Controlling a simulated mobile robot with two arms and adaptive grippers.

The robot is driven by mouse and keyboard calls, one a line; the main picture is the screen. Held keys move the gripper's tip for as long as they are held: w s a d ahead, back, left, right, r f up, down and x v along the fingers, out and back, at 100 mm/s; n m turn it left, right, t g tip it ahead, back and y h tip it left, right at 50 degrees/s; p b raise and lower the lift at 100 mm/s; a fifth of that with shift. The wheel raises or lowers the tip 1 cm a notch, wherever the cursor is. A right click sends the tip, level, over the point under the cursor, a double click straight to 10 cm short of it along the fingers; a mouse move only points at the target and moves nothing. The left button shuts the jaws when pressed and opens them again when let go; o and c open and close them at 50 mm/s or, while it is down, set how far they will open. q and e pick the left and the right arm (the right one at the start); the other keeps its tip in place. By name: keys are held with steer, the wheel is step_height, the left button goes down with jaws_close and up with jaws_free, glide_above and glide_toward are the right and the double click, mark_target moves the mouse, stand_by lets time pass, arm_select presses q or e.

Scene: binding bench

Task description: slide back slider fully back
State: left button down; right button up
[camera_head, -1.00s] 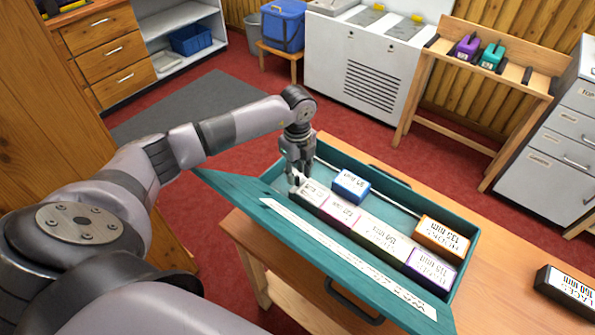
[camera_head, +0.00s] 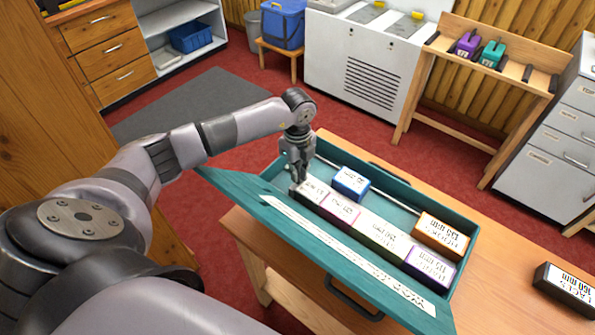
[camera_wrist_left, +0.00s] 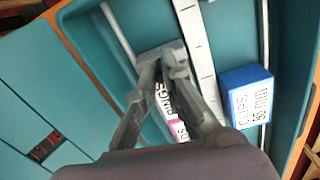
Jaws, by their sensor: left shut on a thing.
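A teal case (camera_head: 465,215) lies on the wooden bench with a row of labelled boxes in it. My left gripper (camera_head: 296,185) reaches down into the case at the far left end of the row. In the left wrist view its fingers (camera_wrist_left: 162,65) are shut on a small grey piece (camera_wrist_left: 150,52), which seems to be the back slider. The piece is at the end of the box marked RINGS (camera_wrist_left: 175,95), between a thin rail (camera_wrist_left: 120,32) and a marked white strip (camera_wrist_left: 196,55). The fingers hide part of it. My right gripper is out of view.
A blue clips box (camera_head: 350,184) stands beside the row. An orange box (camera_head: 440,235) and a purple box (camera_head: 430,266) are at the right end. The case's tilted front flap (camera_head: 235,190) is close to my arm. A black box (camera_head: 566,287) lies on the bench at right.

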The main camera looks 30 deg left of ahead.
arm_select(q)
steer(key=shift+a, duration=0.1)
stand_by(0.5)
steer(key=a, duration=0.1)
steer(key=a+b, duration=0.1)
steer(key=a, duration=0.1)
steer(key=a+b, duration=0.1)
steer(key=a, duration=0.1)
steer(key=shift+w, duration=0.3)
steer(key=shift+a+r, duration=0.1)
steer(key=shift+a, duration=0.05)
steer(key=c, duration=2.2)
jaws_free()
steer(key=o, duration=0.5)
